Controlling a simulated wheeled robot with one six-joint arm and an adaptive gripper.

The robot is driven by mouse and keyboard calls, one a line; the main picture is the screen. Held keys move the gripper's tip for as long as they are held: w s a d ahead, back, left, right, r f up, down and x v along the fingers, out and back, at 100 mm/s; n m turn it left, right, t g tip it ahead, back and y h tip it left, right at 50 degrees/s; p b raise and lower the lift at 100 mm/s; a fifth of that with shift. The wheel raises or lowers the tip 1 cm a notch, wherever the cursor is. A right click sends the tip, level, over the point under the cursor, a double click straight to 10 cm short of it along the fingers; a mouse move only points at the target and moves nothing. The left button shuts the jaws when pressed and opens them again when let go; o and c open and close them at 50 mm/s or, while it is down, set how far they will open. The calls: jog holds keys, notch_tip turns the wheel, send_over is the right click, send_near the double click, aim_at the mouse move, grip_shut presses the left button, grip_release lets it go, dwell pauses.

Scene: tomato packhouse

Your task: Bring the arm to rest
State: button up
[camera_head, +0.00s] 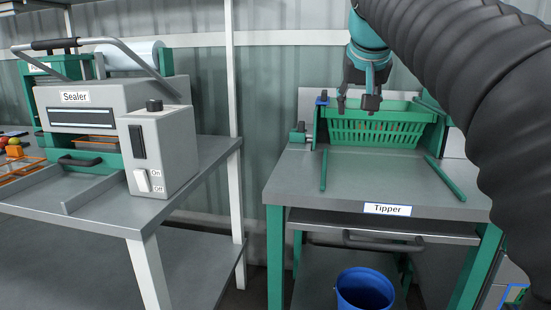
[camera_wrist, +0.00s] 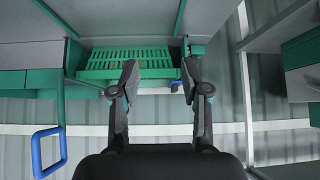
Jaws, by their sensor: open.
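My gripper (camera_head: 358,104) hangs from the arm at the upper right of the head view, with its fingers pointing down. It is in front of the green slotted basket of the tipper (camera_head: 378,131) in the picture. In the wrist view my gripper (camera_wrist: 160,85) has its two fingers apart with nothing between them. The green slotted basket (camera_wrist: 128,64) shows beyond the fingertips there. My arm's black ribbed sleeve covers the right side of the head view.
The tipper table (camera_head: 380,175) has a bare top in front of the basket. A blue bucket (camera_head: 364,288) stands below it. At left, a sealer (camera_head: 115,115) stands on a grey table (camera_head: 120,222). A white post (camera_head: 231,70) rises between the tables. A blue loop handle (camera_wrist: 48,152) shows in the wrist view.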

jog(key=s+f+g, duration=0.1)
jog(key=s+f, duration=1.2)
jog(key=f, duration=0.4)
jog(key=s+f+n+g+y, duration=0.1)
jog(key=s+f, duration=1.2)
jog(key=f, duration=0.3)
jog(key=shift+f+n+g, duration=0.3)
jog(key=shift+f, duration=0.1)
jog(key=shift+c, duration=0.3)
